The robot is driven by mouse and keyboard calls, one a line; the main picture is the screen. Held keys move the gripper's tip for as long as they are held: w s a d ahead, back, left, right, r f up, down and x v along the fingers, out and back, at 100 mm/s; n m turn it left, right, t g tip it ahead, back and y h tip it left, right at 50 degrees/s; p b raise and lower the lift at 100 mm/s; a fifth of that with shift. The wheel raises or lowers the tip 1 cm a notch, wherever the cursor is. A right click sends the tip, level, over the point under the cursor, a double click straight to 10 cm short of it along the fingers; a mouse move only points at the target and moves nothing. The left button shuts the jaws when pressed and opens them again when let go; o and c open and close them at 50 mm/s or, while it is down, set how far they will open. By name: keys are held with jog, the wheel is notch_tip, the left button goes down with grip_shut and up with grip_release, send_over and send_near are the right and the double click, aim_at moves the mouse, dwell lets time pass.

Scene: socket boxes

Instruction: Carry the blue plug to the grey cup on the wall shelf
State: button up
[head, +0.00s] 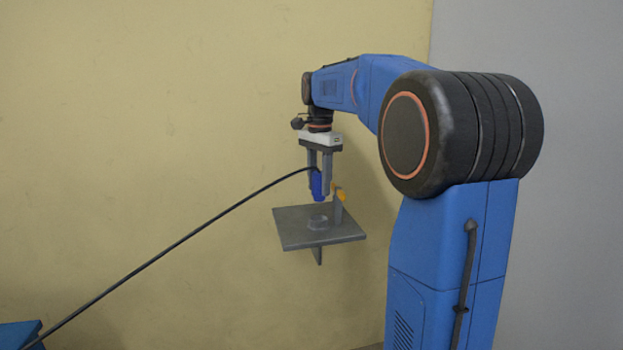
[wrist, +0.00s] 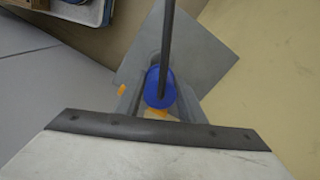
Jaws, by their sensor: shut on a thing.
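The blue plug (head: 317,185) is held between the fingers of my gripper (head: 320,178), which is shut on it. A black cable (head: 200,227) runs from the plug down to the lower left. The cup is mostly hidden there behind the plug and cable.
The yellow wall (head: 150,120) is behind. A blue object (head: 20,334) is at the lower left, where the cable leads.

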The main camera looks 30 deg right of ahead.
aim_at(319, 198)
jog(key=shift+f, duration=2.2)
jog(key=shift+f, duration=0.25)
jog(key=shift+f, duration=0.7)
jog(key=shift+f, duration=0.2)
jog(key=shift+f, duration=0.4)
jog(key=o, duration=1.1)
jog(key=shift+o, duration=0.2)
